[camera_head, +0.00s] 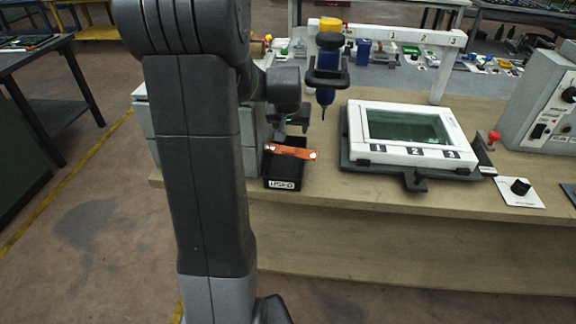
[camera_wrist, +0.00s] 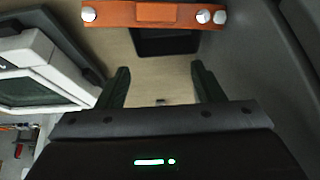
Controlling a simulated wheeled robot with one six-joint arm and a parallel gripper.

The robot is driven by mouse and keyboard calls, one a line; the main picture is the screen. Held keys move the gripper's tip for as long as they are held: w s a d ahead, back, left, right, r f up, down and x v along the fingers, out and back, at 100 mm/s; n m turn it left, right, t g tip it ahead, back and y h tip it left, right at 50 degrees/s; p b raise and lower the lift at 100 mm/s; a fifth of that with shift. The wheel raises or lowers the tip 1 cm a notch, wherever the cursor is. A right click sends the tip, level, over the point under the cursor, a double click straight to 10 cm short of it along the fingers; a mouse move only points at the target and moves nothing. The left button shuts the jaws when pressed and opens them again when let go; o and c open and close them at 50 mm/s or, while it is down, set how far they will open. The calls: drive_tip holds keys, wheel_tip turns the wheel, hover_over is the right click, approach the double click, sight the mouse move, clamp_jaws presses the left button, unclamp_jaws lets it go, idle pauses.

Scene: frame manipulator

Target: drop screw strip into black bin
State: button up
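The orange screw strip (camera_head: 290,151) with pale screw heads lies across and over the opening of the black bin (camera_head: 284,184); its right end sticks out past the bin's side. I cannot tell whether it touches the rim. My gripper (camera_head: 293,122) is just above the strip. In the wrist view my gripper's fingers (camera_wrist: 162,84) are spread apart with nothing between them. The strip (camera_wrist: 155,14) shows beyond the fingertips at the top edge, in front of part of the dark bin (camera_wrist: 165,42).
A white framed box with a glass window (camera_head: 405,130) stands on the wooden table (camera_head: 400,220) right of the bin. A blue screwdriver (camera_head: 326,75) hangs close to the right of my gripper. A grey control box (camera_head: 545,105) is at the far right.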

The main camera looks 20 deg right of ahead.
drive_tip(key=v, duration=0.4)
drive_tip(key=shift+s+r, duration=0.1)
drive_tip(key=shift+r, duration=0.15)
drive_tip(key=s+a+b, duration=0.2)
drive_tip(key=s+a, duration=0.4)
drive_tip(key=s, duration=0.4)
drive_tip(key=shift+s+a+r+b, duration=0.15)
drive_tip(key=shift+s+a+b, duration=0.1)
drive_tip(key=shift+b, duration=0.1)
drive_tip(key=shift+w+d, duration=0.1)
drive_tip(key=shift+w, duration=0.05)
drive_tip(key=w+d, duration=0.2)
drive_tip(key=w, duration=0.1)
drive_tip(key=w+d+p, duration=0.1)
drive_tip(key=w+d, duration=0.1)
drive_tip(key=w, duration=0.1)
drive_tip(key=w+d+p, duration=0.1)
drive_tip(key=w+d, duration=0.1)
drive_tip(key=w, duration=0.1)
drive_tip(key=shift+w, duration=0.3)
drive_tip(key=x, duration=0.3)
drive_tip(key=shift+w+d+p, duration=0.1)
drive_tip(key=shift+w+p, duration=0.1)
drive_tip(key=shift+p, duration=0.1)
drive_tip(key=shift+x, duration=0.9)
drive_tip(key=shift+r, duration=0.15)
